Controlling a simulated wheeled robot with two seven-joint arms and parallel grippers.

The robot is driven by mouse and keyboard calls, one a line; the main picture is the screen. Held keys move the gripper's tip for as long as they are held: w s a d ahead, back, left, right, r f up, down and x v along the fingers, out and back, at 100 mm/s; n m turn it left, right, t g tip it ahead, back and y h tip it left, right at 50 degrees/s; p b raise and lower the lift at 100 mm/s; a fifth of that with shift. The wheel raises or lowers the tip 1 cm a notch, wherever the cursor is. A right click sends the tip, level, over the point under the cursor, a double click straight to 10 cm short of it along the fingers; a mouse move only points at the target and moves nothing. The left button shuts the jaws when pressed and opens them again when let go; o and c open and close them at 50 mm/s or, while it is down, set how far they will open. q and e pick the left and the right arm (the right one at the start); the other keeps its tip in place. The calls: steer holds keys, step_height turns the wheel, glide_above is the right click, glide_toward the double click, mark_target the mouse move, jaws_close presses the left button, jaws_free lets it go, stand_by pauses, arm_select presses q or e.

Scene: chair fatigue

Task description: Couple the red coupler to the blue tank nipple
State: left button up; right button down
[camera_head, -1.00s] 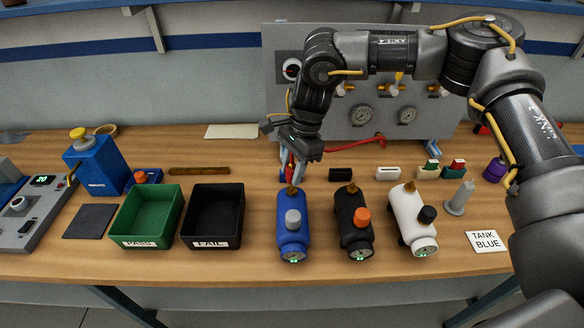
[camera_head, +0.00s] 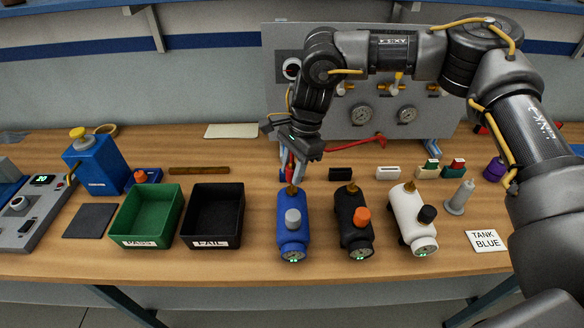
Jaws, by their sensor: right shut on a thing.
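The blue tank (camera_head: 291,232) lies on the table with its gauge toward me and its brass nipple (camera_head: 291,190) at the far end. My right gripper (camera_head: 291,172) is just behind that nipple, fingers pointing down, shut on the red coupler (camera_head: 284,167), which is mostly hidden by the fingers. Whether the coupler touches or encloses the nipple I cannot tell. A red hose (camera_head: 366,142) runs from the panel toward the gripper. My left gripper is not in view.
A black tank (camera_head: 353,222) and a white tank (camera_head: 408,215) lie to the right. Green (camera_head: 173,222) and black (camera_head: 236,222) bins stand to the left. A "TANK BLUE" card (camera_head: 487,241) lies at right. The gauge panel (camera_head: 440,110) stands behind.

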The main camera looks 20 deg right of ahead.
steer(key=shift+d+b+x, duration=0.15)
steer(key=shift+b+x, duration=0.4)
steer(key=shift+x, duration=0.2)
steer(key=shift+d+b+x, duration=0.2)
steer(key=shift+b+x, duration=0.3)
steer(key=shift+x, duration=0.2)
steer(key=c, duration=0.9)
jaws_free()
steer(key=shift+w, duration=0.1)
steer(key=shift+c, duration=0.2)
steer(key=b+v, duration=0.2)
steer(key=v, duration=0.8)
steer(key=shift+r, duration=0.4)
steer(key=shift+d, duration=0.1)
